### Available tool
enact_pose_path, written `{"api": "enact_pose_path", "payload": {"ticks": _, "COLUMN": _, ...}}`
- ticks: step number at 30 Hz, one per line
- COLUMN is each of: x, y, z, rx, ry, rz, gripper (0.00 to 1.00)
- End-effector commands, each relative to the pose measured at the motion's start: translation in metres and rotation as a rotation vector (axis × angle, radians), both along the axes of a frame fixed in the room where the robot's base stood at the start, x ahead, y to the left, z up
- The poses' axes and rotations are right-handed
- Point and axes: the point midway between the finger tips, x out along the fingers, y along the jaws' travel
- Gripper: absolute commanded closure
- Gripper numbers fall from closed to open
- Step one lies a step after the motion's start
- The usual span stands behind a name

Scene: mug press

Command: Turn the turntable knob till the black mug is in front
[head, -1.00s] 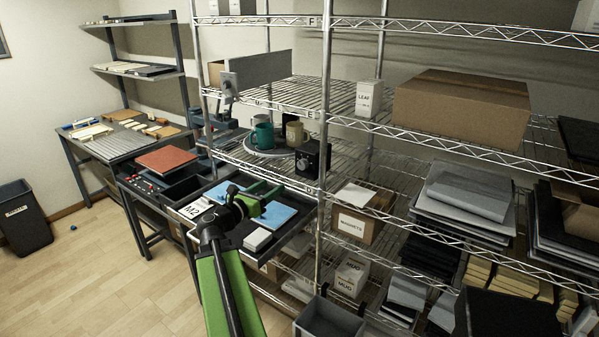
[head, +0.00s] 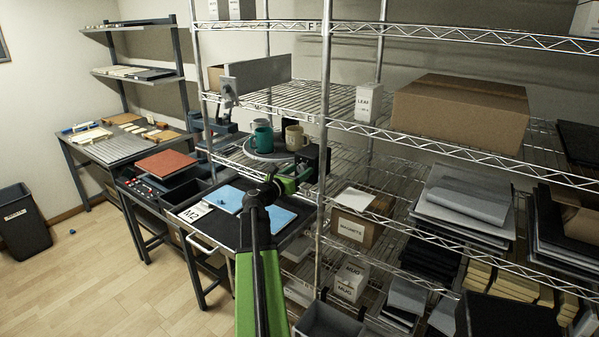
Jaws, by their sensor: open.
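The round grey turntable (head: 252,155) sits on the wire shelf left of the front post. A teal mug (head: 262,140) stands at its front, a beige mug (head: 294,138) at its right, and a pale mug (head: 262,123) behind the teal one. I cannot make out a black mug. A black box (head: 324,158) stands at the turntable's right, partly behind the post and my gripper; its knob cannot be made out now. My green gripper (head: 302,174) is open, just in front of the box and below the mugs. I cannot tell whether it touches anything.
The upright post (head: 323,110) stands close to my gripper's right. A pull-out tray with blue sheets (head: 226,198) lies below. A grey panel (head: 258,72) stands on the shelf above the mugs. A box labelled magnets (head: 350,229) is lower right.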

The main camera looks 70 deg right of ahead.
Motion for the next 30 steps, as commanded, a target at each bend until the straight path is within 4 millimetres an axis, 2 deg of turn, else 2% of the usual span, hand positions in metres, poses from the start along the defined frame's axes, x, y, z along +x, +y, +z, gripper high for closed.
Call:
{"api": "enact_pose_path", "payload": {"ticks": 6, "x": 0.0, "y": 0.0, "z": 0.0, "rx": 0.0, "ry": 0.0, "rz": 0.0, "gripper": 0.44}}
{"api": "enact_pose_path", "payload": {"ticks": 19, "x": 0.0, "y": 0.001, "z": 0.0, "rx": 0.0, "ry": 0.0, "rz": -0.001, "gripper": 1.0}}
{"api": "enact_pose_path", "payload": {"ticks": 20, "x": 0.0, "y": 0.001, "z": 0.0, "rx": 0.0, "ry": 0.0, "rz": -0.001, "gripper": 1.0}}
{"api": "enact_pose_path", "payload": {"ticks": 21, "x": 0.001, "y": -0.009, "z": 0.0, "rx": 0.001, "ry": 0.0, "rz": -0.002, "gripper": 1.0}}
{"api": "enact_pose_path", "payload": {"ticks": 24, "x": 0.001, "y": -0.001, "z": 0.0, "rx": -0.001, "ry": -0.004, "rz": 0.0, "gripper": 1.0}}
{"api": "enact_pose_path", "payload": {"ticks": 30, "x": 0.002, "y": 0.002, "z": 0.0, "rx": -0.012, "ry": -0.049, "rz": 0.0, "gripper": 1.0}}
